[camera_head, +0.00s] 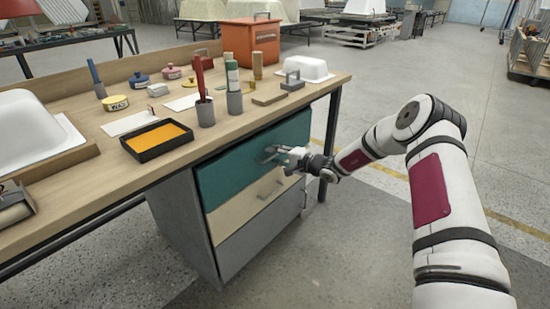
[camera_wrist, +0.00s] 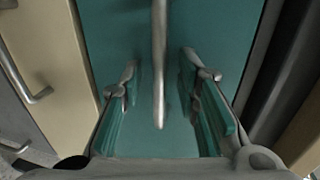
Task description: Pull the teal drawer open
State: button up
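The teal drawer (camera_head: 235,165) is the top drawer of a grey cabinet under the workbench, and its front looks flush with the drawers below. Its metal bar handle (camera_head: 268,153) is partly hidden by my gripper (camera_head: 284,155) in the head view. In the wrist view, the handle (camera_wrist: 160,60) runs down the middle against the teal front (camera_wrist: 115,30). My gripper (camera_wrist: 161,90) is open, with one finger on each side of the handle and a visible gap to it on both sides.
A cream drawer (camera_head: 250,202) and a grey drawer (camera_head: 262,237) are below, both with shut fronts. The workbench top (camera_head: 75,150) above holds a black tray of orange material (camera_head: 157,140), cups with tools, tins and an orange box (camera_head: 251,42). Open floor lies in front of the cabinet.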

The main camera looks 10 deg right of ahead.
jog(key=shift+a, duration=0.1)
grip_shut()
jog(key=f+p+v, duration=0.2)
jog(key=f+v, duration=0.1)
jog(key=v, duration=1.1)
jog(key=s+d+f+p+v, duration=0.1)
jog(key=f+p+v, duration=0.2)
jog(key=v, duration=1.2)
grip_release()
jog(key=shift+a, duration=0.1)
